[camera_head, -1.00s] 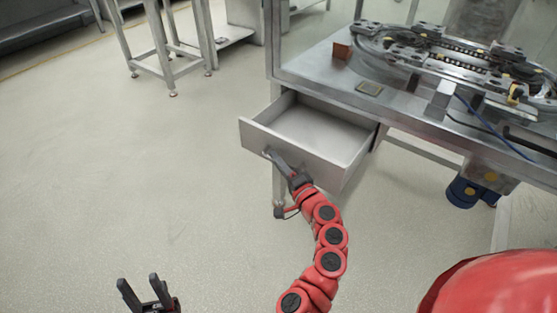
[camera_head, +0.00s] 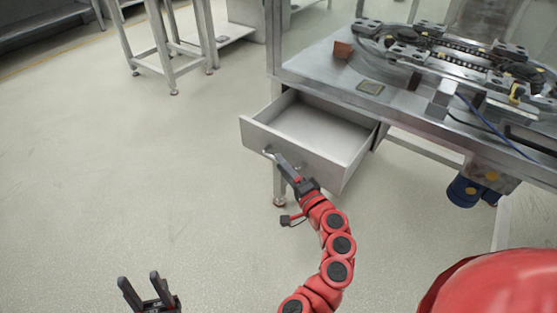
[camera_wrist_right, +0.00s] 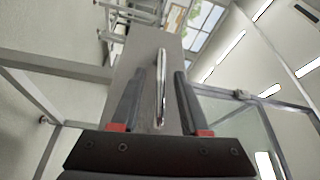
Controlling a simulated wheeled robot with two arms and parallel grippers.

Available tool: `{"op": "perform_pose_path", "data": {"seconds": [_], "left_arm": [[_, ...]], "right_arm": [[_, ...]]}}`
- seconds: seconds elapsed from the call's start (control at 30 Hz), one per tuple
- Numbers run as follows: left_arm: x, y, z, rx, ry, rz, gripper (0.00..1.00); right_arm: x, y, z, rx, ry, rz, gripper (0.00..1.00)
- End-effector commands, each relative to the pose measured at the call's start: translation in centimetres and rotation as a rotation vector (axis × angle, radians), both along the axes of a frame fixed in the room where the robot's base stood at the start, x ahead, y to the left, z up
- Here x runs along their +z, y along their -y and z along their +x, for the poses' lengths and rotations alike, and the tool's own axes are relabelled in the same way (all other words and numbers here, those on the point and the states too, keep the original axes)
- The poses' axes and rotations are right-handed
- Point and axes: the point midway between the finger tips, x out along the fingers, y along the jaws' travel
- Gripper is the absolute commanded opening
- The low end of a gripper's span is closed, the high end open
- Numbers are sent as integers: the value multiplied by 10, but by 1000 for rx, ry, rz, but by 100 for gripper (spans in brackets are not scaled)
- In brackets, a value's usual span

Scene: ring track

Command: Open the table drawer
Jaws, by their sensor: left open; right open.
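The grey metal drawer (camera_head: 322,171) stands pulled out from under the table (camera_head: 318,68), and its empty inside shows. My right gripper (camera_head: 278,158) is at the drawer front, by the bar handle (camera_head: 266,152), which it partly hides. In the right wrist view the shiny handle (camera_wrist_right: 161,90) lies between the two spread fingers, with a gap on each side. My right gripper is open and holds nothing. My left gripper (camera_head: 138,285) is open and empty at the lower left, far from the drawer.
A ring track (camera_head: 440,50) with several carriages sits on the tabletop, with a brown block (camera_head: 343,50) beside it. A blue motor (camera_head: 465,190) hangs under the table. Another metal-legged table (camera_head: 160,45) stands at the back left. The floor left of the drawer is clear.

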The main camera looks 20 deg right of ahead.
Motion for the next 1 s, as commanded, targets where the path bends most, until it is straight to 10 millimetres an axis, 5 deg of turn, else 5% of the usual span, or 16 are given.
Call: {"op": "perform_pose_path", "data": {"seconds": [0.5, 1.0], "left_arm": [[-8, 0, 0, 0, 0, 0, 50], [-10, 0, 0, 0, 0, 0, 50]], "right_arm": [[-10, 37, -122, -9, 0, 0, 45], [-10, 40, -141, 0, 0, 0, 45]]}}
